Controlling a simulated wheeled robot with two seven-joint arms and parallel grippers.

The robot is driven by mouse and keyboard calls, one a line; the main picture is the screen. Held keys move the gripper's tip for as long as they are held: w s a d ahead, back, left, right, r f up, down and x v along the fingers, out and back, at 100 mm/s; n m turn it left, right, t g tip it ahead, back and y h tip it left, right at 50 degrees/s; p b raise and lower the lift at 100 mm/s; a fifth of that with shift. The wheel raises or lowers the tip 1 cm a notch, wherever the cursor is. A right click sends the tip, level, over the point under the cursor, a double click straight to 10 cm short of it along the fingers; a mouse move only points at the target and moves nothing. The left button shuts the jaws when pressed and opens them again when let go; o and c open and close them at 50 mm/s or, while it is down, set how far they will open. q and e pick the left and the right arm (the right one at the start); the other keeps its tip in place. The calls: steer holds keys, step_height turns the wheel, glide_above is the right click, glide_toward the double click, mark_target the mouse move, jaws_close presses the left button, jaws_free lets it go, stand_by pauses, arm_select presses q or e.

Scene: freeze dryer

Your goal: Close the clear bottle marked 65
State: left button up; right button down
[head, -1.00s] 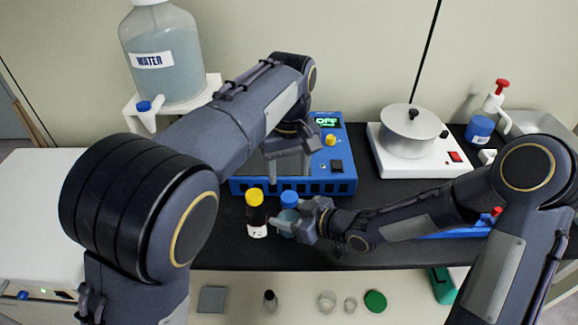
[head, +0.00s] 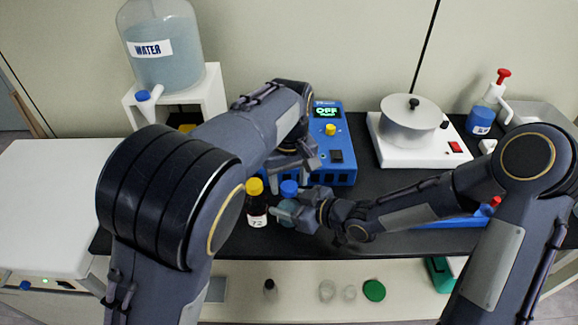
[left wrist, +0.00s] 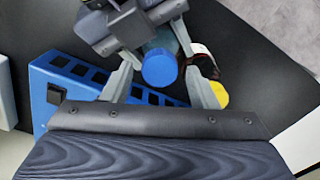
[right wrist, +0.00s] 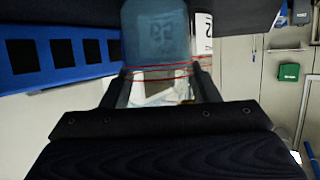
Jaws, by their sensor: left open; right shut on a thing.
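The clear bottle (head: 285,211) has a blue cap (head: 289,188) on its top; I cannot tell how tight it is. It stands upright at the front of the black bench. My right gripper (head: 291,214) is shut on the bottle's body from the right. My left gripper (head: 290,172) is open just above and behind the cap. In the left wrist view the cap (left wrist: 160,67) shows between its fingers, and I see no contact.
A brown bottle (head: 257,210) with a yellow cap and label 72 stands close on the left. A blue device (head: 335,170) reading OFF is behind. A white hot plate (head: 405,153) with a pot stands to the right. The bench's front edge is near.

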arm_select(q)
steer(key=shift+f, duration=0.55)
steer(key=c, duration=1)
steer(key=o, duration=1.2)
step_height(320, 180, up, 12)
steer(key=shift+r, duration=0.1)
